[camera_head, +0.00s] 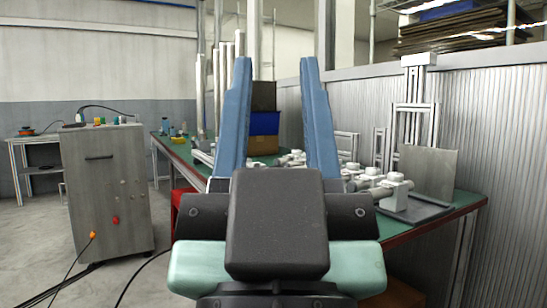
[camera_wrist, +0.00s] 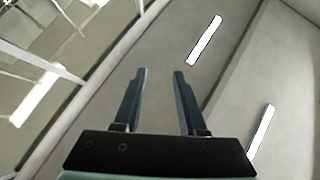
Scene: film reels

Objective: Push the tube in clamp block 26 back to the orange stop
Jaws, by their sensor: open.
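My gripper (camera_head: 276,60) stands in front of the green table in the head view, its two long blue fingers pointing up, apart, with nothing between them. In the wrist view my gripper (camera_wrist: 160,72) is also open and empty, against the ceiling. White tube-like parts and holders (camera_head: 393,188) sit on the table's right part, behind and to the right of the gripper. More white parts (camera_head: 292,159) show between the fingers. No block number is readable, so I cannot tell which is clamp block 26. I cannot make out an orange stop. My gripper's body hides part of the table.
The green table (camera_head: 459,199) runs from the left back to the right front. A grey plate (camera_head: 428,172) stands near its right end, by a metal frame (camera_head: 411,125). A blue crate (camera_head: 264,123) is behind. A grey cabinet (camera_head: 105,190) stands left, with cables on open floor.

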